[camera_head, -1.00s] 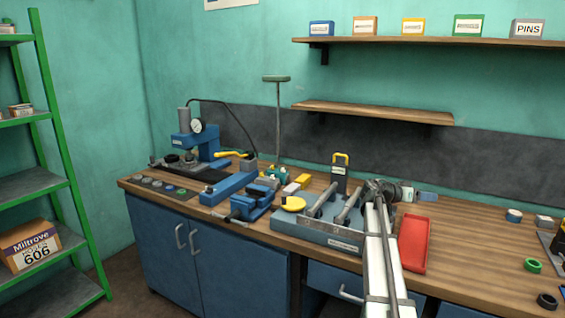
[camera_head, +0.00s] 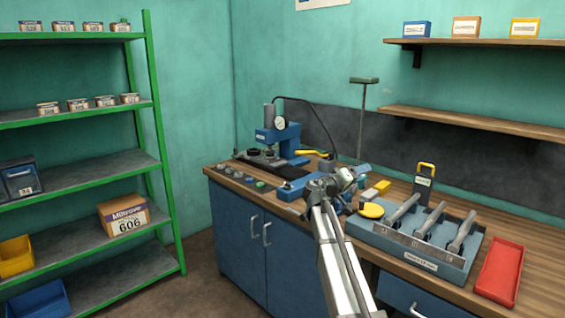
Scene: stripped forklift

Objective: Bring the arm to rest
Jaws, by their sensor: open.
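My arm (camera_head: 335,250) reaches up from the bottom edge of the head view, pale and slanting over the front of the bench. My gripper (camera_head: 354,178) is at its far end, small and seen against the blue tools on the bench. It is open, and I see nothing held in it. Its fingertips are hard to tell apart from the blue vise behind. The arm's end looks above the bench top, left of the grey-blue tray (camera_head: 390,240) with several metal-handled tools.
The wooden bench (camera_head: 530,262) carries a blue press (camera_head: 278,140) with a gauge, a yellow round piece (camera_head: 371,210) and a red tray (camera_head: 500,272). A green shelf rack (camera_head: 160,140) with a labelled box (camera_head: 125,216) stands left. Floor between rack and bench is clear.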

